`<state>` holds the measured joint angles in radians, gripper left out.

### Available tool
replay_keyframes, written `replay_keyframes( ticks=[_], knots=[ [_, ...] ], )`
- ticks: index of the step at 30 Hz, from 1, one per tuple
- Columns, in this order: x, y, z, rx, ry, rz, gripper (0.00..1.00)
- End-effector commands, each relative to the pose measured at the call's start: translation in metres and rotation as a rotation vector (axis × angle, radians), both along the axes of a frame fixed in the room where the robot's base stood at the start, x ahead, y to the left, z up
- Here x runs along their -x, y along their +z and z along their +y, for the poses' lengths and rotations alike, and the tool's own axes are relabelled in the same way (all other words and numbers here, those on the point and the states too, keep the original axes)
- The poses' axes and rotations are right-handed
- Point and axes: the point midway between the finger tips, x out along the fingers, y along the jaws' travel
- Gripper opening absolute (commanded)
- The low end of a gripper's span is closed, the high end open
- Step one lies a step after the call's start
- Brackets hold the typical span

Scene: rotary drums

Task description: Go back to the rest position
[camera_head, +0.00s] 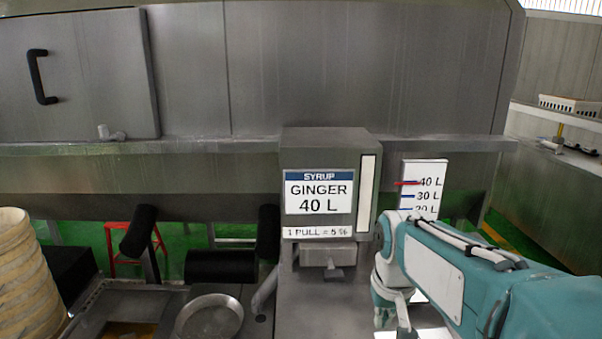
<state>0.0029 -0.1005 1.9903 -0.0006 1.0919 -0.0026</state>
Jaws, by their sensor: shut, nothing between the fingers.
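My gripper (393,318) hangs at the end of my teal and white arm, at the lower right. It points down and is shut and empty; its tips are near the bottom edge of the picture. It is to the right of the grey syrup dispenser (325,143) and apart from its label. The dispenser is labelled "SYRUP GINGER 40 L" and "1 PULL = 5 %". A small grey lever or spout (333,271) is under it. My arm covers the lower part of the white level scale (424,174).
A large steel drum housing (350,60) fills the back. A round metal pan (209,317), a black roller (221,267) and stacked cream tubs (25,280) are at the lower left. A red stool (122,237) stands behind. A white rack (570,105) is at the far right.

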Motion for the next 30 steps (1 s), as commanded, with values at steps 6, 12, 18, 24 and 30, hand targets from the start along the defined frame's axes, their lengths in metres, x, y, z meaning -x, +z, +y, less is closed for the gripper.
replay_keyframes(
  ticks=[6, 12, 18, 24, 30],
  knots=[
    [0.059, 0.014, 0.001, 0.0, 0.0, -0.12, 0.0],
    [0.109, 0.012, 0.001, -0.001, 0.001, -0.225, 0.0],
    [0.144, 0.001, 0.001, -0.001, 0.001, -0.308, 0.0],
    [0.154, -0.004, 0.001, -0.001, 0.001, -0.333, 0.0],
    [0.154, -0.004, 0.001, -0.001, 0.001, -0.332, 0.0]
  ],
)
